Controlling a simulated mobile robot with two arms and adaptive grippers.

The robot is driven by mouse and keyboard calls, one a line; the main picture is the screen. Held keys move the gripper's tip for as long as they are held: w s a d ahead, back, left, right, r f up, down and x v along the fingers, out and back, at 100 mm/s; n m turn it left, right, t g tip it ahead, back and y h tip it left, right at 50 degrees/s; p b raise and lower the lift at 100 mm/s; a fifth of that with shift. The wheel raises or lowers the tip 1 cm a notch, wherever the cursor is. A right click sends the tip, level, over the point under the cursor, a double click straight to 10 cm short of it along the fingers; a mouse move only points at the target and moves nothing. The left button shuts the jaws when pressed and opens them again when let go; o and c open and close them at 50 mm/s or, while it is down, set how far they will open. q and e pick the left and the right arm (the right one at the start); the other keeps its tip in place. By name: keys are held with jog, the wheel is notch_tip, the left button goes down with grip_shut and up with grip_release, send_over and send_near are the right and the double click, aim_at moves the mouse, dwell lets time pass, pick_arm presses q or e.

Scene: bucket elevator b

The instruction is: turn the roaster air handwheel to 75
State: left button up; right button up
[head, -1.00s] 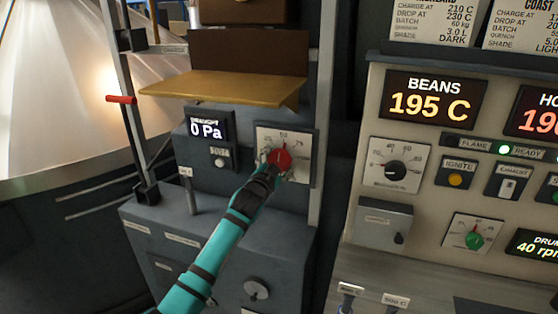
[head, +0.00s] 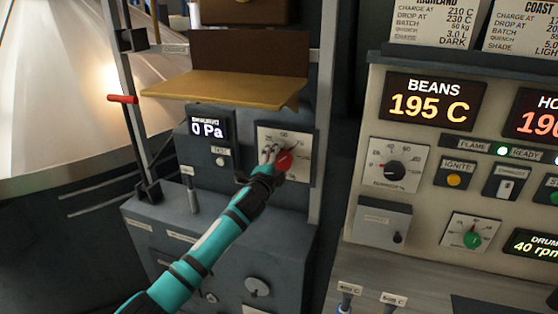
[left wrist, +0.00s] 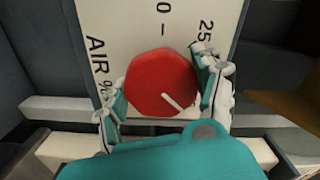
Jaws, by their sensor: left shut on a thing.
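The roaster air handwheel is a red faceted knob (head: 284,160) in the middle of a white dial plate (head: 303,167) on the grey cabinet. My left gripper (head: 275,163) is shut on it from the lower left. In the left wrist view the knob (left wrist: 150,82) sits between the two fingers of my left gripper (left wrist: 160,80), one on each side. Its white line points to the lower right there, away from the printed 0 and 25. In the head view a dark pointer leans up and right, toward the 75 side. My right gripper is out of view.
A brass-coloured shelf (head: 225,88) juts out above the dial. A display reading 0 Pa (head: 208,129) is to its left.

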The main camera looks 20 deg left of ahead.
pick_arm(q)
jog(key=shift+f, duration=0.2)
jog(key=o, duration=0.8)
jog(key=shift+c, duration=0.2)
jog(key=o, duration=0.4)
jog(key=shift+s+r, duration=0.1)
jog(key=shift+r, duration=0.05)
jog(key=shift+s, duration=0.1)
jog(key=s, duration=1.1)
jog(key=shift+s+a, duration=0.2)
jog(key=shift+s, duration=0.2)
